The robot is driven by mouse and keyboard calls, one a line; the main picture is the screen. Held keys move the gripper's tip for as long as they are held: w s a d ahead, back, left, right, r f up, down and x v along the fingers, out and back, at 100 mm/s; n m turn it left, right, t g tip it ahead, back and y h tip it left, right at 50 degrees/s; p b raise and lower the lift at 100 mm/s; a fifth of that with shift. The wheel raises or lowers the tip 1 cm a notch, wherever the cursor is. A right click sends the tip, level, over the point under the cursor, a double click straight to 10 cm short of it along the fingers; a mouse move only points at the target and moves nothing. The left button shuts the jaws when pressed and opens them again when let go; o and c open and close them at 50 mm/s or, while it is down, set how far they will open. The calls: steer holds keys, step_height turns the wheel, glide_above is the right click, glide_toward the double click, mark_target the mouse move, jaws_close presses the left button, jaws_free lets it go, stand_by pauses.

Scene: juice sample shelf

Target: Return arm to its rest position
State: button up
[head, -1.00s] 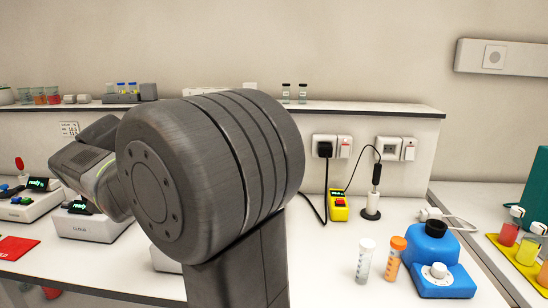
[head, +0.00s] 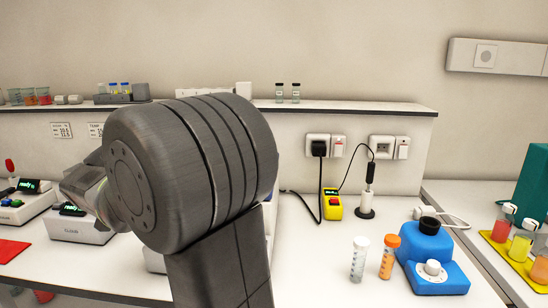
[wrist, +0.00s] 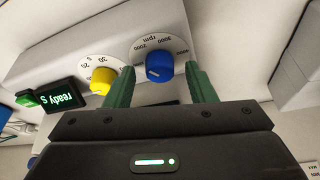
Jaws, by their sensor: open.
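My gripper (wrist: 159,70) shows in the wrist view as two green fingers, open and apart, with nothing held between them. Its fingertips are on either side of a blue knob (wrist: 159,72) marked rpm on a white device (wrist: 60,45); I cannot tell whether they touch it. In the head view my large grey arm joint fills the left middle, and the gripper itself is hidden.
A yellow knob (wrist: 102,80) and a green "ready" display (wrist: 65,97) are beside the blue knob. White devices (head: 80,225) stand left on the bench. Two capped tubes (head: 359,258) (head: 389,257) and a blue device (head: 433,262) stand right. A shelf (head: 350,107) runs behind.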

steer(key=p+v, duration=0.2)
steer(key=v, duration=1.1)
steer(key=b+x, duration=0.2)
steer(key=x, duration=1.1)
steer(key=shift+w+d+f, duration=0.1)
steer(key=shift+f, duration=0.2)
steer(key=shift+r+n, duration=0.15)
steer(key=shift+n, duration=0.45)
steer(key=shift+n+y, duration=0.3)
steer(key=shift+y, duration=0.1)
steer(key=n+y, duration=0.1)
steer(key=n, duration=0.2)
steer(key=shift+d, duration=0.1)
steer(key=shift+d+n+g+y+b, duration=0.15)
steer(key=shift+n+y, duration=0.3)
steer(key=shift+n, duration=0.8)
steer(key=shift+a+n+g+y+b, duration=0.15)
steer(key=shift+n+y, duration=0.35)
steer(key=shift+n, duration=0.7)
steer(key=shift+d+n+g+y+b, duration=0.15)
steer(key=shift+n+y, duration=0.3)
steer(key=shift+n, duration=0.8)
steer(key=p+v, duration=0.1)
steer(key=v, duration=0.5)
steer(key=shift+r, duration=0.3)
steer(key=shift+s+d+r, duration=0.15)
steer(key=shift+s+r, duration=0.05)
steer(key=shift+r, duration=0.15)
